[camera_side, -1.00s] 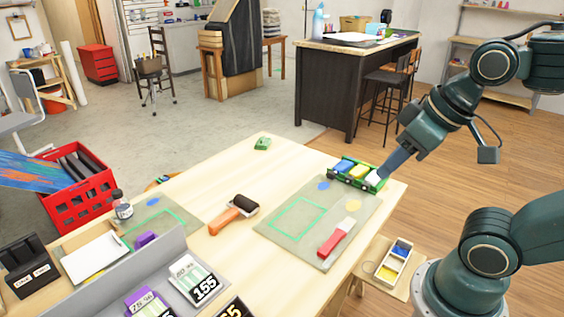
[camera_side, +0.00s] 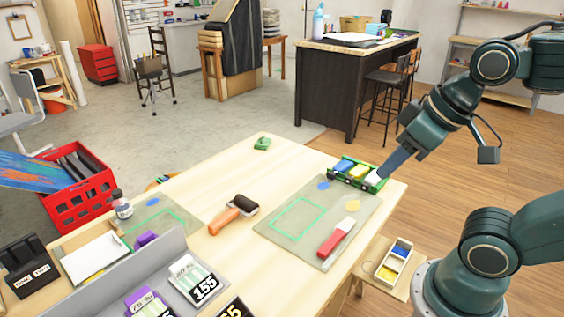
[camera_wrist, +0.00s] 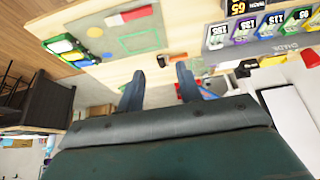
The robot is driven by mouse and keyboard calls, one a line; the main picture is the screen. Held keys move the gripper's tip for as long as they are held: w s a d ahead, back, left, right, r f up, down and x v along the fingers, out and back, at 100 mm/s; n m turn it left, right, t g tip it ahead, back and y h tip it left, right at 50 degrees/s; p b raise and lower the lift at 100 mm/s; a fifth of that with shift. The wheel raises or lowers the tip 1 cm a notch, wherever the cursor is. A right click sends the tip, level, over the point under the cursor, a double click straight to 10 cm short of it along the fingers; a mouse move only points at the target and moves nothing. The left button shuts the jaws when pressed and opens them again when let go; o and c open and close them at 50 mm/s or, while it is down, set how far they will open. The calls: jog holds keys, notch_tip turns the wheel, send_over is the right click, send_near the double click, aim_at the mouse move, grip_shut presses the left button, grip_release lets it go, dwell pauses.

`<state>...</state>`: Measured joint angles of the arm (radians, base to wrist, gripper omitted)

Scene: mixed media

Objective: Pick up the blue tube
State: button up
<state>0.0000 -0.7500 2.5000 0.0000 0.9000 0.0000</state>
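The blue tube (camera_side: 343,166) lies in a green rack (camera_side: 337,177) at the far right of the table, at the rack's left end. A yellow tube (camera_side: 357,171) and a white one (camera_side: 373,179) lie to its right. My gripper (camera_side: 385,174) shows at the white end of the rack in the side view; I cannot tell its height or gap there. In the wrist view my gripper (camera_wrist: 160,77) has its two fingers apart with nothing between them. The rack shows at upper left there, with the blue tube (camera_wrist: 85,62) at its lower right end.
A grey-green mat (camera_side: 290,232) with a green outline lies before the rack, with a red-handled brush (camera_side: 336,240) on it. A black and orange roller (camera_side: 232,215) lies left of it. A small green object (camera_side: 262,143) sits at the back. A box of tubes (camera_side: 394,262) stands right.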

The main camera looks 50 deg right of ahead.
jog(key=shift+o, duration=0.5)
jog(key=shift+o, duration=1.2)
jog(key=shift+w, duration=0.1)
jog(key=w+d+r+m+g+h, duration=0.1)
jog(key=w+d+m+g, duration=0.1)
jog(key=w+d+m, duration=0.55)
jog(key=w+d+r+m+g, duration=0.1)
jog(key=w+d+m, duration=0.1)
jog(key=w+d, duration=1)
jog(key=w+d+f+m+g, duration=0.1)
jog(key=w+d+f+m, duration=0.1)
jog(key=d+f, duration=0.4)
jog(key=w+d+f+m, duration=0.3)
jog(key=w+d+f, duration=0.1)
jog(key=d+f, duration=0.3)
jog(key=w+d+f+m+g+y, duration=0.1)
jog(key=w+d+f+m, duration=0.1)
jog(key=d+f, duration=0.5)
jog(key=shift+w+d+f+m+g, duration=0.2)
jog(key=shift+w+d+m+g, duration=0.15)
jog(key=shift+d+m, duration=0.35)
